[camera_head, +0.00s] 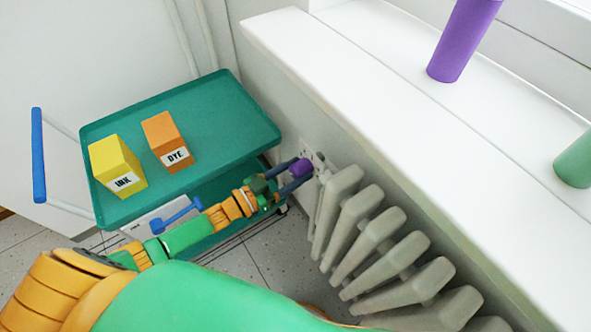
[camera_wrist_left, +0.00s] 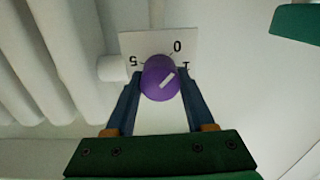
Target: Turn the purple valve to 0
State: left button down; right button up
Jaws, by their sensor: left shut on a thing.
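The purple valve (camera_head: 301,168) is a knob at the end of the radiator by the wall. In the left wrist view, the purple valve (camera_wrist_left: 153,82) has a white pointer line slanting up and right, towards the side with 0 and 1. A white dial plate (camera_wrist_left: 152,43) behind it shows 5 at left, 0 at upper right and 1 at right. My left gripper (camera_head: 293,178) is shut on the knob, with a blue finger on each side, also seen in the left wrist view (camera_wrist_left: 160,92). My right gripper is not in view.
The ribbed radiator (camera_head: 385,245) runs to the right of the valve, under a white sill (camera_head: 400,115). A purple cylinder (camera_head: 462,40) and a green one (camera_head: 576,160) stand on the sill. A green cart (camera_head: 215,115) left of the valve carries yellow INK and orange DYE boxes.

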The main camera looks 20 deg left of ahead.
pick_arm(q)
jog(key=shift+n, duration=0.4)
jog(key=shift+c, duration=1.3)
grip_release()
jog(key=v, duration=0.7)
